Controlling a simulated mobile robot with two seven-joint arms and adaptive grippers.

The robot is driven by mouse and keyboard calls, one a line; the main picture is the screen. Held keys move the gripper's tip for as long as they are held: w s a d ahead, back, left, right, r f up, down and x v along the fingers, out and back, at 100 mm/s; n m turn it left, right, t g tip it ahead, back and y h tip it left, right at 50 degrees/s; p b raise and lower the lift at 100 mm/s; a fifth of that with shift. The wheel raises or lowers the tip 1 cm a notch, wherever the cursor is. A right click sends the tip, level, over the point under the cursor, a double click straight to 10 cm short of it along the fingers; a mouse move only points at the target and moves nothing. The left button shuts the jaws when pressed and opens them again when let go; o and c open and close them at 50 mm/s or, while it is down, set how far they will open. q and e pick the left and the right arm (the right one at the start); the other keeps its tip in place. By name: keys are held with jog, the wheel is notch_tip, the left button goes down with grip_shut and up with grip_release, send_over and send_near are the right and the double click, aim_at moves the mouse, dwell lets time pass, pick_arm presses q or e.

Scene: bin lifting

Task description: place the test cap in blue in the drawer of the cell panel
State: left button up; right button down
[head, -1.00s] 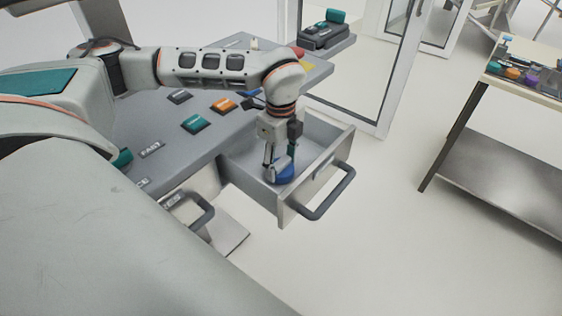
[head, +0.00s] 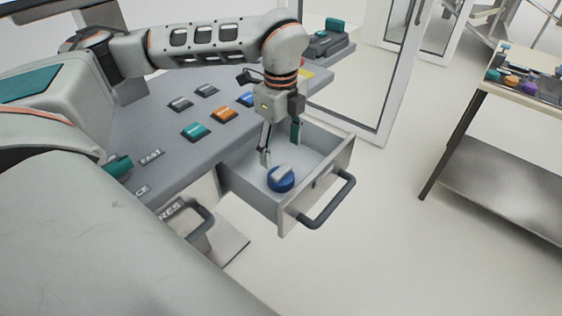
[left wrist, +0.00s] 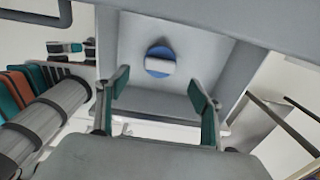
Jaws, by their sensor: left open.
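The blue test cap (head: 281,179), round with a grey bar on top, lies on the floor of the open drawer (head: 250,192) of the cell panel (head: 165,145). My left gripper (head: 281,150) is open and empty, above the cap and apart from it. In the left wrist view the cap (left wrist: 159,61) sits on the drawer floor, beyond and between the spread fingers (left wrist: 158,95). My right gripper is not in view.
The drawer's dark handle (head: 328,203) sticks out at the front. Coloured buttons (head: 223,114) line the panel top. A side table (head: 530,92) with several coloured caps stands at the right. Clear floor lies between it and the drawer.

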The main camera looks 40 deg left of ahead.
pick_arm(q)
notch_tip(320, 180, up, 4)
jog(key=shift+f, duration=0.15)
jog(key=shift+s, duration=0.1)
dwell(0.5)
